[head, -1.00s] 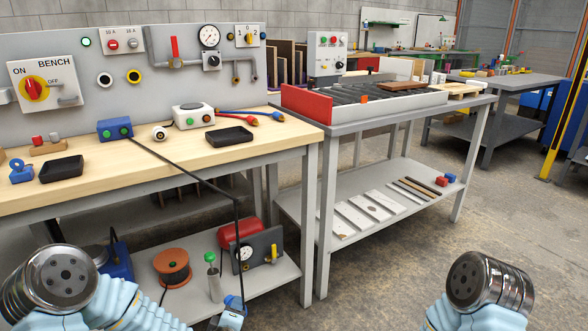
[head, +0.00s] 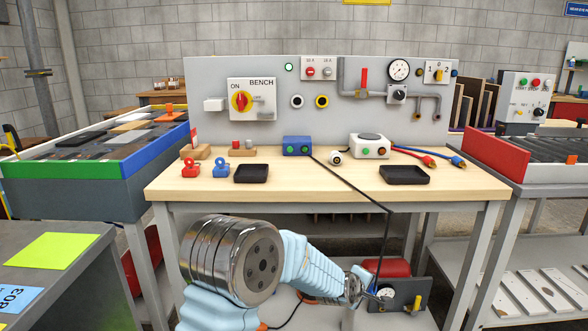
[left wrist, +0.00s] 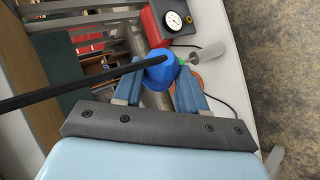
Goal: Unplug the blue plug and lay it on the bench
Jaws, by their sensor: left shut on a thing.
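The blue plug (left wrist: 160,72) sits between the two blue fingers of my left gripper (left wrist: 158,88) in the left wrist view, with its thick black cable running off to the left. In the head view my left gripper (head: 368,284) is low, in front of the bench's lower shelf, and is shut on the plug, which is mostly hidden there. My right gripper is not in view.
Two black trays (head: 251,174) (head: 404,175), a white button box (head: 370,146) and red and blue shackles (head: 191,168) (head: 221,168) stand on the bench. The bench top between the trays is mostly clear, crossed by the cable. A gauge panel (head: 405,296) stands on the lower shelf.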

